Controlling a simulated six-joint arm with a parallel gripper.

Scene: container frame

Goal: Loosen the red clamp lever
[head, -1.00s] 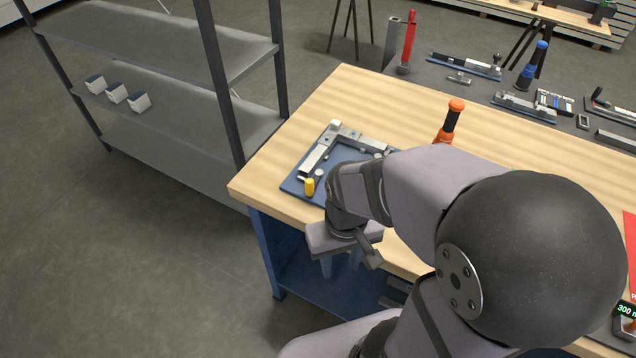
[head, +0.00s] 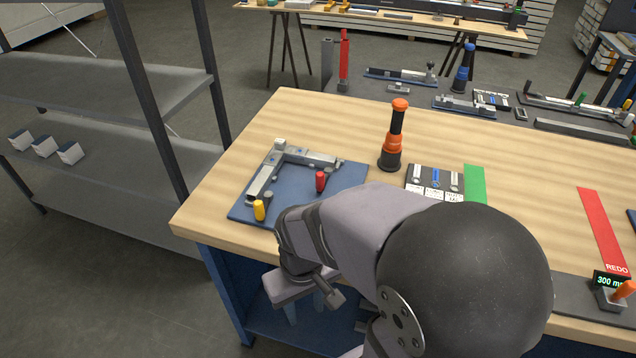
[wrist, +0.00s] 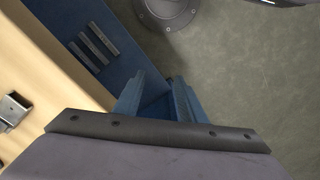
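The red clamp lever (head: 320,181) stands upright near the right side of a blue base plate (head: 345,172) on the wooden bench. A yellow lever (head: 258,210) stands at the plate's front left. Grey metal bars (head: 300,157) form an L-shaped frame on the plate. My gripper (wrist: 155,92) shows two blue fingers spread apart with nothing between them. It hangs below bench-top height off the bench's front edge, well away from the red lever. In the head view my arm covers part of the bench in front of the plate.
A card with small parts (head: 425,180) and a green strip (head: 475,184) lie to the right. A red REDO strip (head: 603,230) is farther right. A metal shelf (head: 120,200) stands at left.

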